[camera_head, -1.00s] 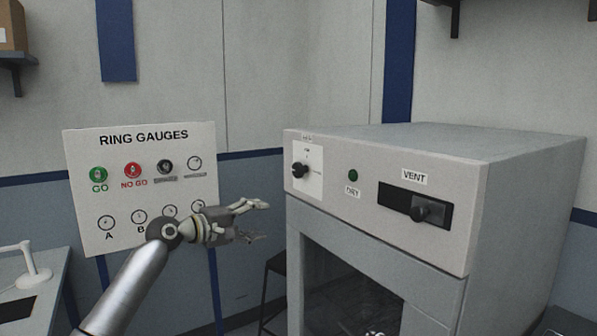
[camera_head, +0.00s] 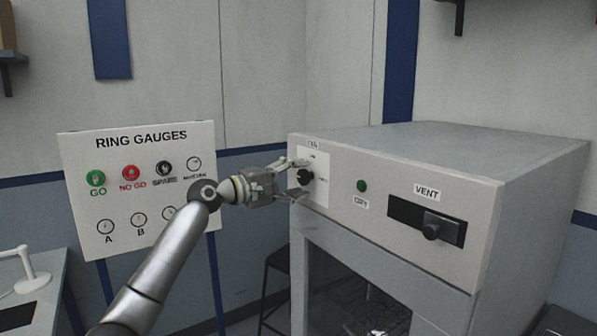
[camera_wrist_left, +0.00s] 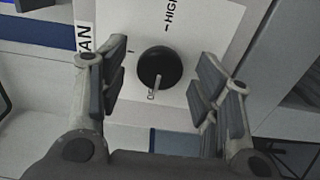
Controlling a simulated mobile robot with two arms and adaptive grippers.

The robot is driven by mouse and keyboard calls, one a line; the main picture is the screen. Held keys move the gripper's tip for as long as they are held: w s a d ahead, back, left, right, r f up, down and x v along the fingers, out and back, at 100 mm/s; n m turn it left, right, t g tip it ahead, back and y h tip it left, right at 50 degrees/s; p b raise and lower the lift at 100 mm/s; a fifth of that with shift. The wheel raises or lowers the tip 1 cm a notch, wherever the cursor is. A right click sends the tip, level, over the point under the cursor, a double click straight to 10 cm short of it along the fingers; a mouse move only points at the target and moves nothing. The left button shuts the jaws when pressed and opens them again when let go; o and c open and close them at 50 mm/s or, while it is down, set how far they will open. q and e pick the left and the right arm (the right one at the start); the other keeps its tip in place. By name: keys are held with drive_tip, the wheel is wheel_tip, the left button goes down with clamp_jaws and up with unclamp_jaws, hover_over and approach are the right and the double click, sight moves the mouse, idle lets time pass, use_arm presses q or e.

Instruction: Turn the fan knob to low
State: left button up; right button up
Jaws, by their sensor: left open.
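The fan knob (camera_head: 306,177) is a round black knob on a white label plate (camera_head: 317,190) at the left end of the cabinet's front panel. In the left wrist view the knob (camera_wrist_left: 159,67) sits between my open fingers, with a gap on both sides. A pale pointer on it points down toward my palm, and "HIGH" and part of "FAN" are readable on the plate. My left gripper (camera_head: 299,176) is open and empty at the knob, one finger above and one below in the head view. The "LOW" mark is not readable. My right gripper is out of view.
The grey cabinet (camera_head: 420,150) also carries a green button (camera_head: 361,186) and a black vent slider (camera_head: 431,228) to the right of the knob. A ring gauges board (camera_head: 140,190) stands behind my left arm. A dark stool (camera_head: 277,265) is beside the cabinet.

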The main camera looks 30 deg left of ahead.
use_arm(q)
drive_tip(key=shift+w+d, duration=0.2)
drive_tip(key=shift+w, duration=0.1)
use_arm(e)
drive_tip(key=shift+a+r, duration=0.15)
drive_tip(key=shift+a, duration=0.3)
use_arm(q)
drive_tip(key=shift+a, duration=0.1)
drive_tip(key=shift+c, duration=0.7)
drive_tip(key=c, duration=0.9)
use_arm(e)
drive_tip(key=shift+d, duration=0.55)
